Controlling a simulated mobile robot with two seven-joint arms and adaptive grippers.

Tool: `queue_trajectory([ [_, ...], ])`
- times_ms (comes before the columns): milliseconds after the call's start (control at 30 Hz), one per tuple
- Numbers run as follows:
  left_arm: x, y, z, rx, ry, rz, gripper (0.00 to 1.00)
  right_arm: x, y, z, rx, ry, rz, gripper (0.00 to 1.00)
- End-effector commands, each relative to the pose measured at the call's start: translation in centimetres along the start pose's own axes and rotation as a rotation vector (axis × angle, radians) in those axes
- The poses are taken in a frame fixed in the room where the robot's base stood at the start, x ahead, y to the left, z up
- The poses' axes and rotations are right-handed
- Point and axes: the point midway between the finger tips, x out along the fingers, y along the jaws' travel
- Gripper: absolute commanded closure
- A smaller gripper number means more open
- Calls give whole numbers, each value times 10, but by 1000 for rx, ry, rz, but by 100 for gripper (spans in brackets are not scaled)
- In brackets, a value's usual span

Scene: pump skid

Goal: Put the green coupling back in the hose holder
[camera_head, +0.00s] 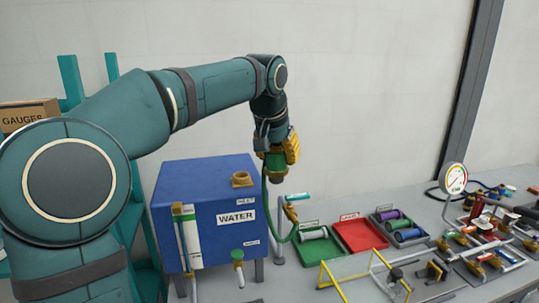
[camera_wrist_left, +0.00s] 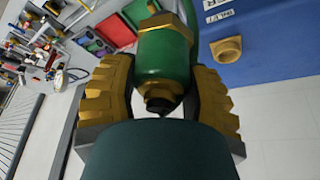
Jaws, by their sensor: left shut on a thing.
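My left gripper (camera_head: 281,150) is shut on the green coupling (camera_head: 274,164), high in front of the grey wall, above and right of the water tank's top. In the left wrist view, the green coupling (camera_wrist_left: 165,55) with its brass-coloured bands sits between the ochre finger pads of my left gripper (camera_wrist_left: 160,90), its dark end towards the camera. A grey post (camera_head: 279,245) with a brass-coloured piece (camera_head: 291,213) and a small label, seemingly the hose holder, stands right of the tank. My right gripper is not in view.
The blue water tank (camera_head: 205,240) has a brass filler neck (camera_head: 242,179) on top, which also shows in the wrist view (camera_wrist_left: 228,50). Green (camera_head: 320,252), red (camera_head: 359,236) and grey trays lie on the bench. A pressure gauge (camera_head: 454,178) and fittings stand at the right.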

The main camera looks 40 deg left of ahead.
Motion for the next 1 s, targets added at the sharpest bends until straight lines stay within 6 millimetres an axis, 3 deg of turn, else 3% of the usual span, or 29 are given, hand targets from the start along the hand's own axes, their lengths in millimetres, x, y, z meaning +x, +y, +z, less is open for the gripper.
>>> queue_trajectory([
  [200,-2,22,15,62,2,26,95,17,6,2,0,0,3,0],
  [1000,85,43,50,136,1,57,95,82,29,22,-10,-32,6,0],
])
